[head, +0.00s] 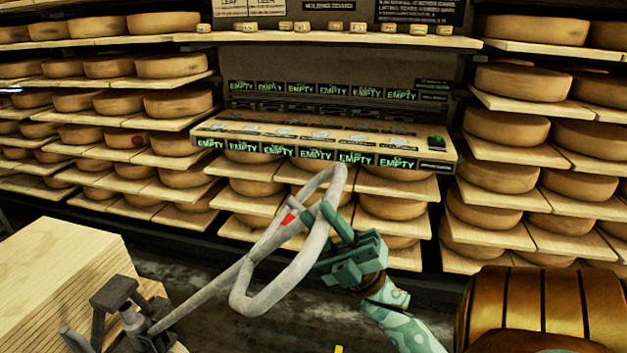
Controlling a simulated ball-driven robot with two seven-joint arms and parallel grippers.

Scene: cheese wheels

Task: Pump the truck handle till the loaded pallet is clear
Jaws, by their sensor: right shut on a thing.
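The pallet truck's handle (246,281) is a pale grey loop with a red lever (289,218) in it. It leans up and to the right from the dark pump base (118,304) at the lower left. My right gripper (332,228) is shut on the right side of the loop. A stack of pale wooden boards (62,262) stands behind and left of the pump base. The pallet under it and its gap to the floor are out of view. My left gripper is not in view.
Racks of cheese wheels on boards (178,104) fill the back and both sides. Some dark floor (200,275) shows between truck and racks.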

